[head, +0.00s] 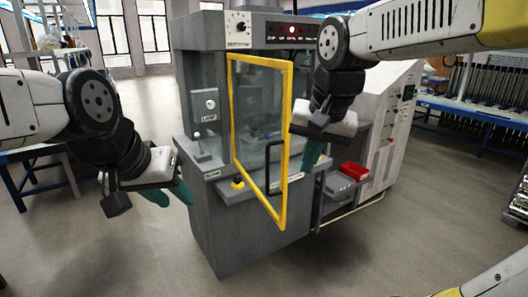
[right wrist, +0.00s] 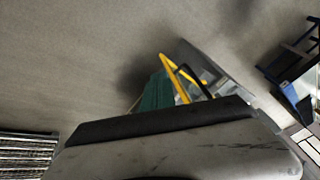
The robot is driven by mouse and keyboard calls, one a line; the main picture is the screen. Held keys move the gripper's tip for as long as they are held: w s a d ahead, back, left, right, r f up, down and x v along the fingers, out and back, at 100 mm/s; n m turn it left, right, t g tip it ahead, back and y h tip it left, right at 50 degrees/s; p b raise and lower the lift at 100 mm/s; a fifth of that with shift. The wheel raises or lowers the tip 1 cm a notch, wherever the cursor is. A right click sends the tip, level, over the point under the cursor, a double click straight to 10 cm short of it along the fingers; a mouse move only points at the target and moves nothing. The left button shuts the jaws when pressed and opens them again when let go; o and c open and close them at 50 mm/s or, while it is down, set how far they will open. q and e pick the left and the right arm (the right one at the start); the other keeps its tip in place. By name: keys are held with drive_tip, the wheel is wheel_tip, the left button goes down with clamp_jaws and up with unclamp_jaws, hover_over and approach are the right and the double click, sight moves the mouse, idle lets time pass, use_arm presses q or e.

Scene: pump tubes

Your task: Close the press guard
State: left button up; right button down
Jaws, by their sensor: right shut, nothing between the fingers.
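The press guard (head: 286,120) is a clear panel in a yellow frame on the front of the grey press (head: 240,235). It stands partly open, its right edge swung out towards me. A black bar handle (head: 269,165) is on its right side. My right gripper (head: 312,155) is shut and empty, just right of the guard's free edge; I cannot tell whether it touches. In the right wrist view, a teal finger (right wrist: 156,92) shows beside the yellow guard frame (right wrist: 170,68) and black handle (right wrist: 190,78). My left gripper (head: 170,196) is open and empty, left of the press.
A red bin (head: 354,171) sits on a grey side shelf right of the press. A pale control cabinet (head: 392,120) stands behind it. The floor in front is clear.

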drive_tip(key=w+a+r+m+g+h, duration=0.2)
drive_tip(key=w+a+m, duration=0.3)
drive_tip(key=w, duration=0.3)
drive_tip(key=m+h, duration=0.3)
drive_tip(key=m, duration=0.3)
approach(268, 158)
drive_tip(key=w+a+f, duration=0.2)
drive_tip(key=w+a, duration=0.1)
drive_tip(key=w, duration=0.1)
drive_tip(key=d+f, duration=0.2)
drive_tip(key=f, duration=0.1)
drive_tip(key=w+d+f, duration=0.1)
drive_tip(key=d+f, duration=0.1)
drive_tip(key=f, duration=0.1)
drive_tip(key=w+d+f, duration=0.1)
drive_tip(key=d+f, duration=0.1)
drive_tip(key=f, duration=0.1)
drive_tip(key=shift+d+f, duration=0.25)
drive_tip(key=shift+w+d, duration=0.15)
drive_tip(key=shift+d, duration=0.35)
